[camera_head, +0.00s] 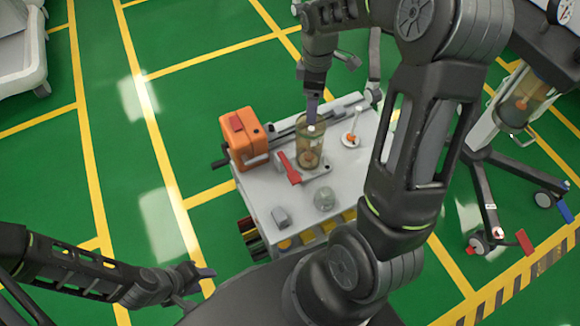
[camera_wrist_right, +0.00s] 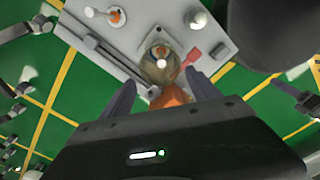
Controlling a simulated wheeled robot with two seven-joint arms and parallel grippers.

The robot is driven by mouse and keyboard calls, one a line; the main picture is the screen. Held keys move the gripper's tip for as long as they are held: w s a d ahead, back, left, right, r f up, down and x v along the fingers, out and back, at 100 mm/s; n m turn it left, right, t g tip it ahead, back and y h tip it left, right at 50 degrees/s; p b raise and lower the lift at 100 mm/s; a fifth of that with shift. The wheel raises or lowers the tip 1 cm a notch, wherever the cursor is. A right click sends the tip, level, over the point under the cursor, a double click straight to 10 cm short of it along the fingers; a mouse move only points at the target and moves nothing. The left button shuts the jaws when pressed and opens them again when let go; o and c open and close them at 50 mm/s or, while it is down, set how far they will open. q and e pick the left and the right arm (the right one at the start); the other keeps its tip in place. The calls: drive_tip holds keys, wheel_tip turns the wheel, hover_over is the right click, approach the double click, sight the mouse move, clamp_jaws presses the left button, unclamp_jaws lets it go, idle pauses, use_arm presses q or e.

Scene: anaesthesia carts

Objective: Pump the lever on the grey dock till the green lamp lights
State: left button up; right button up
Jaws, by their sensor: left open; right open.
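The dock (camera_head: 320,173) is a grey plate on the cart top, carrying an amber see-through canister (camera_head: 311,150). A red lever (camera_head: 290,168) sticks out on its left side. The lever also shows in the right wrist view (camera_wrist_right: 193,54), just beyond the right-hand finger. A pale round knob tops the canister; I see no green glow. My right gripper (camera_head: 312,108) points down above the canister; its open fingers show in its wrist view (camera_wrist_right: 159,78) with nothing held. My left gripper (camera_head: 198,283) is open and empty, low at the left, away from the cart.
An orange box (camera_head: 244,139) with a side crank stands at the cart's left edge. A clear dome (camera_head: 325,199), a small grey block (camera_head: 281,217) and a white dish with an orange knob (camera_head: 351,138) sit on the cart (camera_head: 262,195). A wheeled stand (camera_head: 490,190) is at right.

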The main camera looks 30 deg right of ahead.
clamp_jaws()
idle(0.6)
idle(0.7)
